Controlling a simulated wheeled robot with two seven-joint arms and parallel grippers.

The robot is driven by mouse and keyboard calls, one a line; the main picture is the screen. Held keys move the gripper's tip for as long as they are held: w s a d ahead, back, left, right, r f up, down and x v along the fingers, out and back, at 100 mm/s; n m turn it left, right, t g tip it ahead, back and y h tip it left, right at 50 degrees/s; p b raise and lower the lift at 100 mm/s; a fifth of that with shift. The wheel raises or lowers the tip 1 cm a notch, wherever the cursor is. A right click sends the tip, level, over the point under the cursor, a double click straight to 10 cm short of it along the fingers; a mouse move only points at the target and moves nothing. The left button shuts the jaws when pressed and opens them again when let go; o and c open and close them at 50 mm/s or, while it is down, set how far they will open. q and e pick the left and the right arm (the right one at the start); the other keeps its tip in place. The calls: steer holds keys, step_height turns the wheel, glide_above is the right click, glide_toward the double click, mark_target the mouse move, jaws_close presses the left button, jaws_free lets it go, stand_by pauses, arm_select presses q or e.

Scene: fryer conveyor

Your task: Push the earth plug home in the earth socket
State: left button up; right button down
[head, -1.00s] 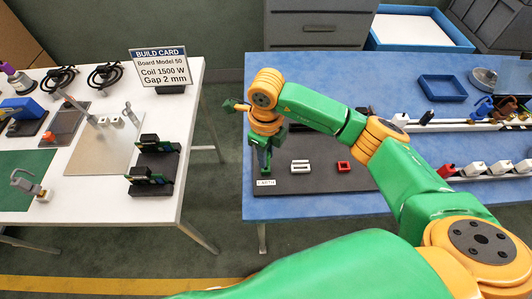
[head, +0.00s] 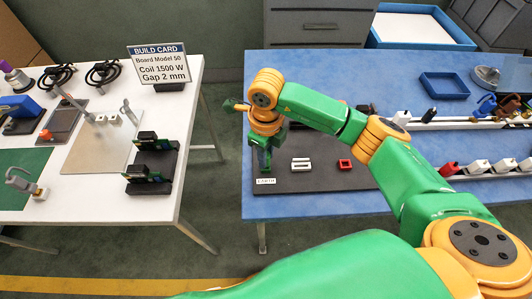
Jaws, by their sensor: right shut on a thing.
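My right gripper (head: 264,168) points down at the left end of the dark board (head: 320,178) on the blue table, just behind the small white EARTH label (head: 265,181). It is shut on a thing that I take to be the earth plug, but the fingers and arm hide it. The earth socket is also hidden under the gripper, so I cannot tell how deep the plug sits. My left gripper is not in view.
The white table (head: 110,180) on the left carries a build card (head: 159,64), black coiled cables (head: 103,75) and dark blocks (head: 150,165). A blue tray (head: 443,85) and rows of small parts lie at the right of the blue table. A floor gap separates the tables.

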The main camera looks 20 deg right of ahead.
steer(key=shift+f+b, duration=0.5)
steer(key=shift+f, duration=0.1)
steer(key=c, duration=0.6)
jaws_free()
steer(key=shift+r+p, duration=2.2)
steer(key=shift+r, duration=0.9)
